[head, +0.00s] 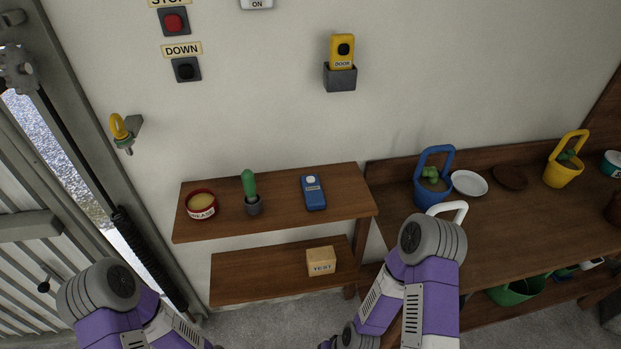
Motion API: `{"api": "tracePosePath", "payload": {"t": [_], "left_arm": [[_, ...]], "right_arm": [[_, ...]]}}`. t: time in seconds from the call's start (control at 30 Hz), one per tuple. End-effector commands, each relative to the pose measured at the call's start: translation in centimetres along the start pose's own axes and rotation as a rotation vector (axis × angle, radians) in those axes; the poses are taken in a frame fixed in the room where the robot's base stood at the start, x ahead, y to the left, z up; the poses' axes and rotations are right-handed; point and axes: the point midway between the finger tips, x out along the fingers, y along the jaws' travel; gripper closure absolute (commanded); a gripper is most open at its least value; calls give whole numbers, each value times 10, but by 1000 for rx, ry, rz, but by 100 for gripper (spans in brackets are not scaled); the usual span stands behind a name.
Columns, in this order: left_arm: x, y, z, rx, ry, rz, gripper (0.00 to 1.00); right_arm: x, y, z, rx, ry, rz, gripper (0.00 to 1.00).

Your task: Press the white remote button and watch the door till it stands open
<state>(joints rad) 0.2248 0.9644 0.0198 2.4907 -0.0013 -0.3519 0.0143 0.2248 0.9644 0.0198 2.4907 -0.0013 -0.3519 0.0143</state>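A blue remote (314,195) with a white button (311,179) on its upper part lies on the upper wooden shelf. Nothing touches it. The grey slatted door (30,265) is at the left edge, partly cut off. A strip of bright ground shows between its slats and the frame; I cannot tell how far it stands open. My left arm shows at the bottom left and my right arm at the bottom centre-right. Neither gripper shows, so their fingers cannot be seen.
A yellow remote marked DOOR (342,52) sits in a grey wall holder. A TEST box (321,262) is on the lower shelf. A blue bucket (431,190) stands on the right bench.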

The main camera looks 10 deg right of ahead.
Motion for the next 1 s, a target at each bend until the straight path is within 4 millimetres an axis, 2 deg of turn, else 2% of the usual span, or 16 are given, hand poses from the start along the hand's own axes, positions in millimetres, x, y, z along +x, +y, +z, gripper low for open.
{"api": "tracePosePath", "payload": {"t": [0.03,0.2,0.23,1.0], "left_arm": [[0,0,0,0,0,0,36],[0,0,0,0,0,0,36],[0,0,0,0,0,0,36],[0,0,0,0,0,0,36]], "right_arm": [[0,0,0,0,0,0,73],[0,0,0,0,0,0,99],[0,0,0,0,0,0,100],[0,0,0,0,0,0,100]]}}
